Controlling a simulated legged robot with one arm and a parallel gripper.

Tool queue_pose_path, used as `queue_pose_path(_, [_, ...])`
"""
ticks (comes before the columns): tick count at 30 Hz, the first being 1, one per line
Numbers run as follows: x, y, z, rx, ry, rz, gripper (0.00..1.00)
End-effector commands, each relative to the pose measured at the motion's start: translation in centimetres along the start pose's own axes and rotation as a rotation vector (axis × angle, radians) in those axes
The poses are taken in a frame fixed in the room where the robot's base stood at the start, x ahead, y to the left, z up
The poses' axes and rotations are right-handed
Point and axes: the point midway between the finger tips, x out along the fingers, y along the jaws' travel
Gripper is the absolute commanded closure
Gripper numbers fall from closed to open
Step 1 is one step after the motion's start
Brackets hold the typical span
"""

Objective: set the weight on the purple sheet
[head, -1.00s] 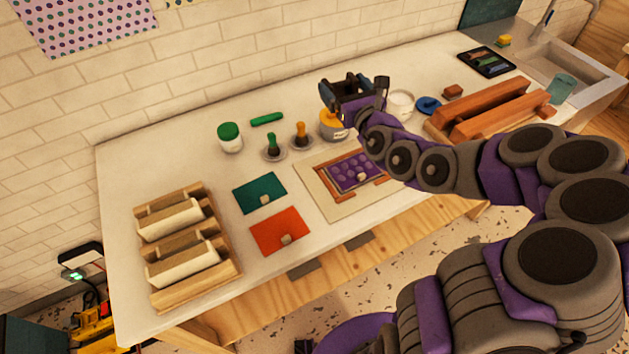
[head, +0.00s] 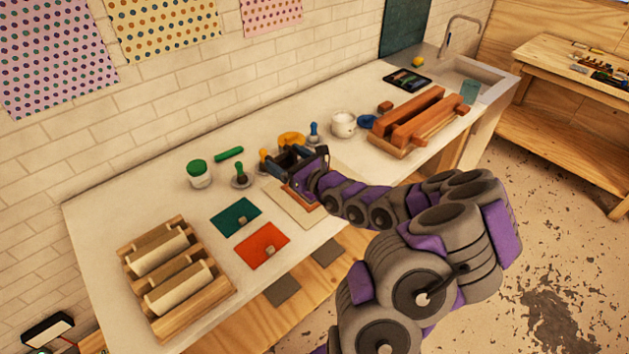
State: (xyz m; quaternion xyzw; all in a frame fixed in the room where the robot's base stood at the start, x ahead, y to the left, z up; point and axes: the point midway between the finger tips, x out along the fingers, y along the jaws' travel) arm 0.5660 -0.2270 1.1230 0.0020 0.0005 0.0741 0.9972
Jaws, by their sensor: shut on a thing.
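My gripper (head: 287,160) is low over the beige board (head: 286,202), shut on a dark object I take to be the weight. The gripper's own body hides most of that object. I cannot tell whether it touches anything below. The purple sheet lies in the wooden frame on the board, but my gripper and wrist cover nearly all of it here.
A green sheet (head: 235,216) and an orange sheet (head: 262,246) lie to the left. A wooden rack (head: 180,270) is front left.

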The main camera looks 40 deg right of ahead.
Motion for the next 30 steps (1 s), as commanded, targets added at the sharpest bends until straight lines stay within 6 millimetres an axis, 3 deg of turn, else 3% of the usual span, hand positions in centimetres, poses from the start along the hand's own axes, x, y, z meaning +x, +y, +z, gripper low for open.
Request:
queue_pose_path(1, [-1.7,-1.9,-1.2,0.002,0.000,-0.021,0.83])
queue_pose_path(6, [-6.9,-5.5,-5.3,0.003,0.002,-0.049,0.83])
queue_pose_path(12, [-11.5,-7.3,-8.9,0.003,-0.002,-0.062,0.83])
queue_pose_path(15, [-12.9,-7.8,-9.9,0.000,-0.001,-0.065,0.83])
queue_pose_path(20, [-13.4,-8.0,-10.7,-0.002,-0.001,-0.064,0.83])
queue_pose_path(30, [-9.3,-9.7,-11.3,-0.006,-0.001,-0.060,0.83])
